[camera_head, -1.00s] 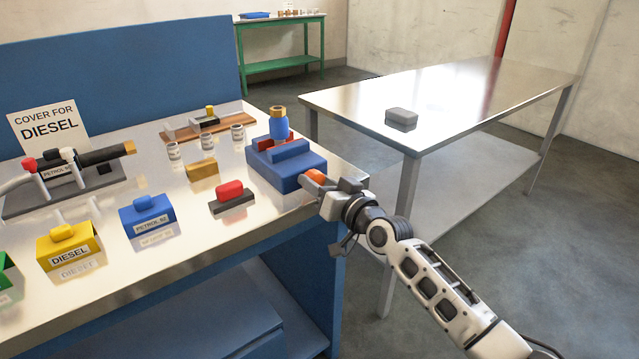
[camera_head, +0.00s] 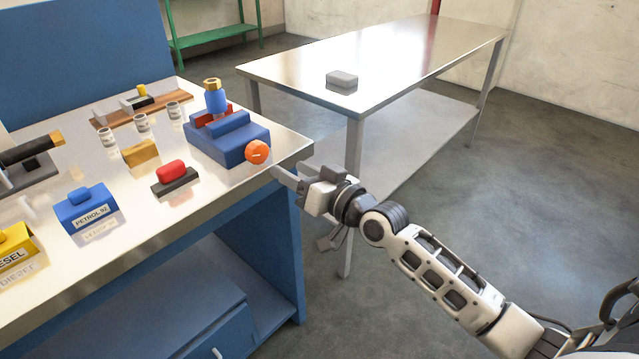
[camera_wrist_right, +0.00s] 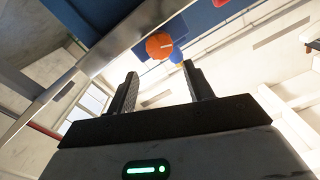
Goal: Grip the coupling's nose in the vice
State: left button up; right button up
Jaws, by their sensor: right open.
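The blue vice (camera_head: 228,143) stands at the right end of the steel bench, with red jaws (camera_head: 203,117) and a round orange knob (camera_head: 257,151) on its near side. The coupling (camera_head: 215,102), blue with a brass hexagonal top, stands upright at the jaws; its lower end is hidden, so how tightly it is held cannot be told. My right gripper (camera_head: 288,172) is open and empty, just off the bench edge and apart from the knob. In the right wrist view the orange knob (camera_wrist_right: 159,46) lies beyond and between the open fingertips (camera_wrist_right: 158,74). My left gripper is out of view.
A red-handled block (camera_head: 172,175), a brass-coloured block (camera_head: 141,153) and small labelled cups (camera_head: 141,123) are left of the vice. A second steel table (camera_head: 400,60) with a grey block (camera_head: 342,80) stands behind. Floor between the tables is free.

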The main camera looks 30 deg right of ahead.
jog(key=v, duration=0.6)
jog(key=shift+s, duration=0.2)
